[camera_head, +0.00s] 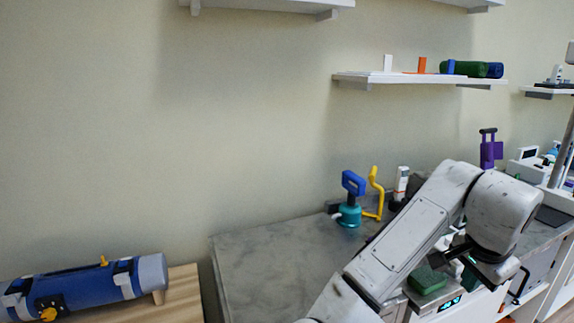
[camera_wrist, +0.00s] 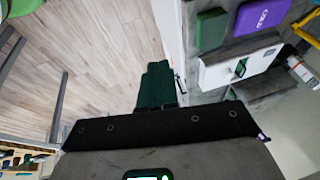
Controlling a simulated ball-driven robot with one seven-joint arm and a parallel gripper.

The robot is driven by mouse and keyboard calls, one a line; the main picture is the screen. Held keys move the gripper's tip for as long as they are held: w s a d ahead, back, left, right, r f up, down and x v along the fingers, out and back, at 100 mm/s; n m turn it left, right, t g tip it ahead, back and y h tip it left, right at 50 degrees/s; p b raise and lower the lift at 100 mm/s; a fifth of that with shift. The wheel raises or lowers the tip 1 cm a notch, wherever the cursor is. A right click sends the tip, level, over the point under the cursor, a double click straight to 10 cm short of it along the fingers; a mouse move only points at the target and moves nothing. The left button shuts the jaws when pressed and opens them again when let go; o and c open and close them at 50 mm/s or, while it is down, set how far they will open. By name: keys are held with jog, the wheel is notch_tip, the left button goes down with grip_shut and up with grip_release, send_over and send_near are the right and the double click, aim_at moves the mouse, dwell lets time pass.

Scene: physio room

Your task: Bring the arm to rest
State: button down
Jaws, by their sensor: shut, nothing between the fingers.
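My arm reaches up from the bottom of the head view and bends over at the right, in front of the counter. My gripper (camera_wrist: 158,85) shows in the wrist view as two dark green fingers side by side. They are shut with nothing between them, over the wooden floor (camera_wrist: 110,50) beside the counter. In the head view the gripper is mostly hidden by my wrist, and only a bit of dark green shows.
A grey marble counter (camera_head: 270,270) carries a blue and teal pump-like item (camera_head: 350,200), a yellow hooked item (camera_head: 376,190) and a white bottle (camera_head: 401,184). A green block (camera_head: 427,279) lies near my arm. A blue roll (camera_head: 90,285) lies on a wooden bench at left.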

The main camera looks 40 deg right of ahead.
jog(key=w+a+f+n+t+h, duration=0.1)
jog(key=w+a+f+n, duration=0.2)
jog(key=a+f+n, duration=0.35)
jog(key=w+a+f+n+t+h, duration=0.1)
jog(key=w+a+f+n, duration=0.15)
jog(key=f+n, duration=0.6)
jog(key=s+a+f+n+g+y, duration=0.1)
jog(key=s+a+f+n+y, duration=0.2)
jog(key=s+a+f, duration=0.2)
jog(key=s+a+f+n+g+y, duration=0.1)
jog(key=s+a+f, duration=0.5)
jog(key=a, duration=0.7)
notch_tip(320, 180, down, 3)
jog(key=shift+s+r+n+y, duration=0.1)
jog(key=shift+s+n+y, duration=0.05)
jog(key=shift+n+y, duration=0.9)
